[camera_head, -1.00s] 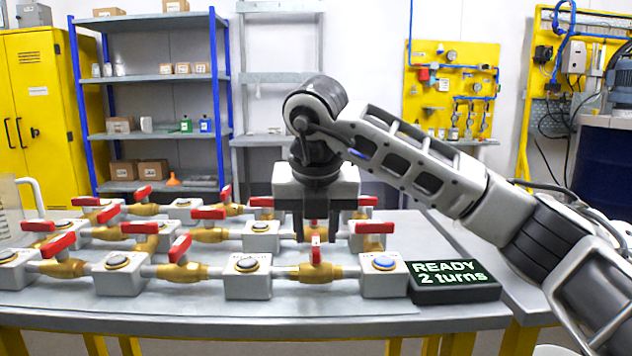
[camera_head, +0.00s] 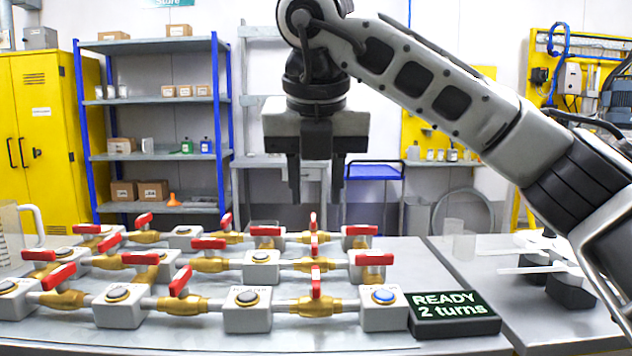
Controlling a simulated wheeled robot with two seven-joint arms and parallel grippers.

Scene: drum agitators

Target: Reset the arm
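My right gripper (camera_head: 315,192) hangs above the back of the valve table with its two fingers pointing down and apart. Nothing shows between the fingers. Below it stand rows of brass valves with red handles, such as the front valve (camera_head: 316,300), whose handle stands upright. Grey boxes with round buttons join the valves, and the front right box has a blue button (camera_head: 384,296). A black display (camera_head: 453,314) beside it reads "READY 2 turns" in green. My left gripper is not in view.
The grey table (camera_head: 230,341) has bare room along its front edge. At right, a second surface holds clear cups (camera_head: 463,245) and white flat-armed pieces on dark bases (camera_head: 570,290). Shelves (camera_head: 158,157) and a yellow cabinet (camera_head: 42,140) stand behind.

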